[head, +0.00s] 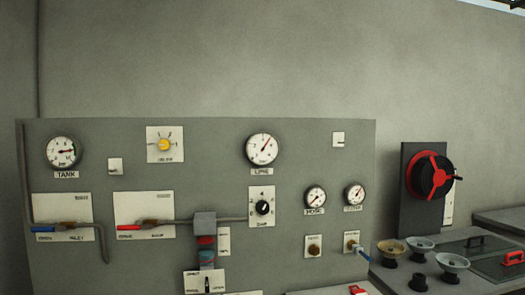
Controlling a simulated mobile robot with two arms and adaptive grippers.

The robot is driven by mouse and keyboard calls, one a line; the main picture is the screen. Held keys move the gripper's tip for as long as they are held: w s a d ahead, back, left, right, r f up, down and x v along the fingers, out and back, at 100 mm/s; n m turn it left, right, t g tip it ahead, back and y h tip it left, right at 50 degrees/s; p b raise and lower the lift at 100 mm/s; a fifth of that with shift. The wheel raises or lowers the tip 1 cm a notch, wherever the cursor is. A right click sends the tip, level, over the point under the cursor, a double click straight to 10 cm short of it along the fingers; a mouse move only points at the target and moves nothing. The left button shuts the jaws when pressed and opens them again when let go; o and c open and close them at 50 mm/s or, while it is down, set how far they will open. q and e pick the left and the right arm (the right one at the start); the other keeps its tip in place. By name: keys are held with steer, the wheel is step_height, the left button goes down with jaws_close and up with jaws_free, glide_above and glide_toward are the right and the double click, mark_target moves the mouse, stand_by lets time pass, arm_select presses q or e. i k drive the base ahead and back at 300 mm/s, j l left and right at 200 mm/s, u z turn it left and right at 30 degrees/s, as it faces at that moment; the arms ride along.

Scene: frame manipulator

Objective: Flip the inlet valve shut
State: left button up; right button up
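A blue valve handle (43,229) sits at the lower left of the grey control panel. It lies level on a white plate (62,210), and a pipe runs beside it. The blurred lettering below may read INLET, but I cannot be sure. A similar red valve handle (129,227) lies level on another white plate (144,207) to its right, its label too blurred to read. Neither gripper is in view.
The panel (200,150) carries a TANK gauge (63,152), a LINE gauge (262,149), a yellow knob (164,145) and a black dial (262,207). A red-spoked wheel (432,175) stands to the right, above a bench with several bowls (452,263).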

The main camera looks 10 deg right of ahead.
mark_target(34, 230)
steer(key=i+j+u, duration=0.1)
steer(key=u, duration=0.25)
steer(key=i+u, duration=0.65)
steer(key=k+l, duration=0.05)
steer(key=k, duration=0.05)
